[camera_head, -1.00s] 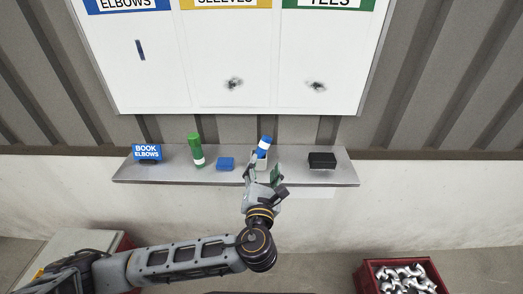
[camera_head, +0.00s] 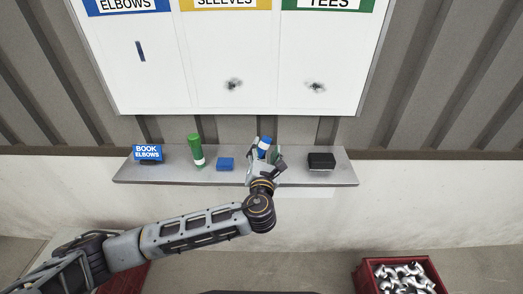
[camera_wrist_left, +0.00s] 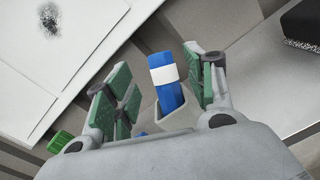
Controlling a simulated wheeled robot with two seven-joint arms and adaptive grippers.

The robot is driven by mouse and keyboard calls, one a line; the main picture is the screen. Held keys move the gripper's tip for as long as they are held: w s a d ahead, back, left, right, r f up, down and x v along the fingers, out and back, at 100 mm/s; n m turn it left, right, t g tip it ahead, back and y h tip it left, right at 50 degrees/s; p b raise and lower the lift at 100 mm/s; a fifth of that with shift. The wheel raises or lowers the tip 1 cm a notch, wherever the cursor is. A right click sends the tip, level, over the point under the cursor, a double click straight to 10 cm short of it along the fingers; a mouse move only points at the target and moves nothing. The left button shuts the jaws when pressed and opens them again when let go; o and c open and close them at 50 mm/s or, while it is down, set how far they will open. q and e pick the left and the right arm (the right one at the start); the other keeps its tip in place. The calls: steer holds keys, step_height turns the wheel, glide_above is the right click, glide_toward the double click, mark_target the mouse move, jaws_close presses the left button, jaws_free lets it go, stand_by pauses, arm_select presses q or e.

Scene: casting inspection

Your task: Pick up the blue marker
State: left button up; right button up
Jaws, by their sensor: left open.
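The blue marker (camera_head: 265,143) stands at the shelf, partly hidden behind my left gripper. In the left wrist view the marker (camera_wrist_left: 166,80) has a blue body with a white band, and its lower part sits in a light grey holder (camera_wrist_left: 177,122). My left gripper (camera_head: 266,156) is open, and in the wrist view its green-padded fingers (camera_wrist_left: 160,92) stand on both sides of the marker. The marker is closer to the right finger, and I cannot tell whether they touch. My right gripper is not in view.
A whiteboard (camera_head: 212,60) hangs above. A red crate of metal fittings (camera_head: 362,277) stands at lower right.

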mark_target(265, 145)
arm_select(q)
steer(key=shift+w, duration=0.1)
steer(key=shift+w+d+f+p, duration=0.1)
steer(key=shift+w+f+p, duration=0.1)
steer(key=shift+w, duration=1.05)
steer(key=shift+w+f+p, duration=0.1)
steer(key=shift+w+p, duration=0.1)
steer(key=shift+w, duration=1.05)
jaws_close()
steer(key=shift+r, duration=0.1)
